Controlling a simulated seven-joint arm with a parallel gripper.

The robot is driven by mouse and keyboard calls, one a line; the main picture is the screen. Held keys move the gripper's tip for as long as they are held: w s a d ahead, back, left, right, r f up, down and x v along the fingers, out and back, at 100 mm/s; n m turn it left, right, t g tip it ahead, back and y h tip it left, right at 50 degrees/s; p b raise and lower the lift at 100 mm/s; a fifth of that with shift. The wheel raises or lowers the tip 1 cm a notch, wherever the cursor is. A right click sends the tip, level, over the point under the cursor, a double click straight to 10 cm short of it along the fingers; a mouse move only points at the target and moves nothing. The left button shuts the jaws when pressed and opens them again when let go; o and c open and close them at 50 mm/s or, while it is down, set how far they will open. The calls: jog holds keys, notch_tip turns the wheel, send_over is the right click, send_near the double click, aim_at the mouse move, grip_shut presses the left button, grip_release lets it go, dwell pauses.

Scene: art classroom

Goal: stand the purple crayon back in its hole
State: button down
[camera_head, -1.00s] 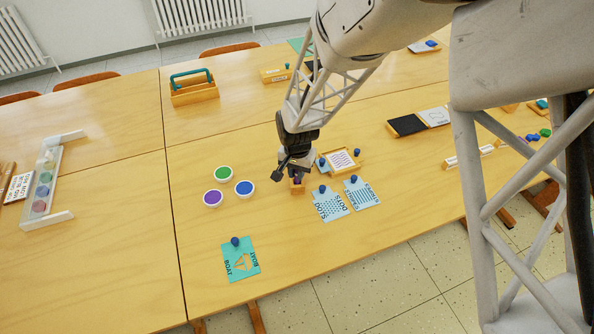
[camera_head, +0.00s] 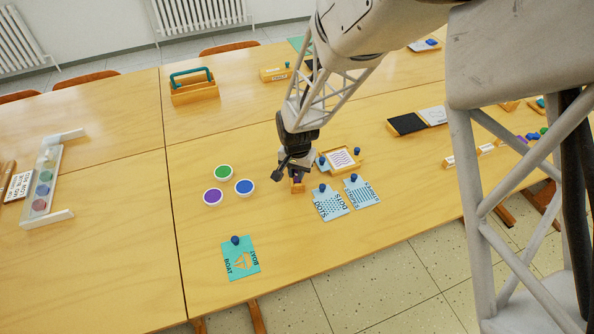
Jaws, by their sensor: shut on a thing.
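My gripper (camera_head: 296,179) points down over a small wooden block (camera_head: 298,188) in the middle of the near table. A small bit of purple, which I take for the purple crayon (camera_head: 296,181), shows between the fingertips, just above or at the top of the block. The gripper is shut on it. The hole is hidden by the fingers and too small to make out. I cannot tell whether the crayon is inside the hole or only above it, nor how upright it is.
Green (camera_head: 223,173), blue (camera_head: 244,187) and purple (camera_head: 213,197) round pots stand left of the gripper. A framed stencil tray (camera_head: 341,159) and two blue cards (camera_head: 330,203) lie close on the right. A teal boat card (camera_head: 241,262) lies nearer.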

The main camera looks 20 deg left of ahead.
jog(key=shift+f, duration=0.55)
dwell(1.1)
jog(key=c, duration=1)
grip_release()
jog(key=shift+o, duration=1.1)
jog(key=shift+r, duration=0.15)
jog(key=shift+r, duration=2.8)
